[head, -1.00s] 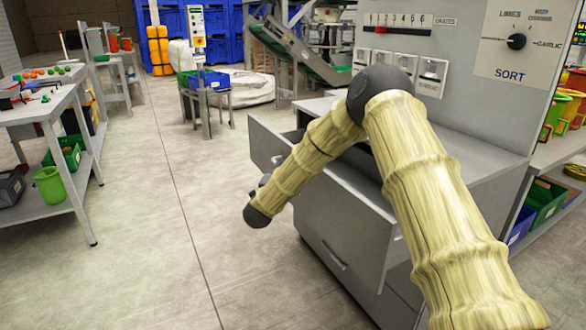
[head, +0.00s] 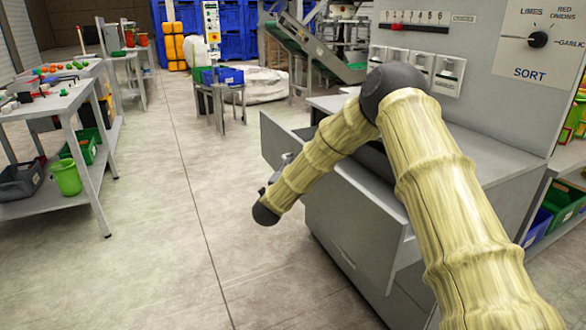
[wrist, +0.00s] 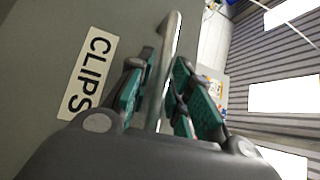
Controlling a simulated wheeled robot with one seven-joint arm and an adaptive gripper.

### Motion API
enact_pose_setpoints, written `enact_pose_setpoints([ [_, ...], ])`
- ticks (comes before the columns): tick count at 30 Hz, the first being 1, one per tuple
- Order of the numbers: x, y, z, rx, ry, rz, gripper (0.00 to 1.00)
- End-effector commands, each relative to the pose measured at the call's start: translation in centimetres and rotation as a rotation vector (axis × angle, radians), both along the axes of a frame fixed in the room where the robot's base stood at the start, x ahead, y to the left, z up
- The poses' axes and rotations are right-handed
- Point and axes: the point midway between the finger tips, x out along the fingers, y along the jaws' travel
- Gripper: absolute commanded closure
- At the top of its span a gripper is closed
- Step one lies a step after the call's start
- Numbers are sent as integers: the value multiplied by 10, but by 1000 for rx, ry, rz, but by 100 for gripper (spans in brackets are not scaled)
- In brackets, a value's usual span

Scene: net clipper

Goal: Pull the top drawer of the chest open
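The grey chest stands right of centre in the head view, and its top drawer (head: 285,142) is pulled well out, with a dark opening behind its front. In the wrist view the drawer front (wrist: 55,60) fills the left side and bears a white CLIPS label (wrist: 88,75). A pale bar handle (wrist: 171,35) runs between the two green-padded fingers of my gripper (wrist: 164,80). The fingers are closed in around the handle, one on each side. In the head view my arm hides much of the drawer, and the fingers are not clearly visible.
A lower drawer with a handle (head: 348,258) is closed beneath. The grey control panel (head: 470,120) rises behind the chest. A workbench (head: 75,100) stands at the left, with a green bucket (head: 66,178) on its lower shelf. The floor (head: 190,240) between is clear.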

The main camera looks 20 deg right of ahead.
Motion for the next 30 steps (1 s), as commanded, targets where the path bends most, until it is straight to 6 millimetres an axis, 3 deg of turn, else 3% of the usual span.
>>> enact_pose_setpoints([
  [18,-74,61,-14,1,2,1,79],
  [30,-90,74,-17,1,2,0,79],
])
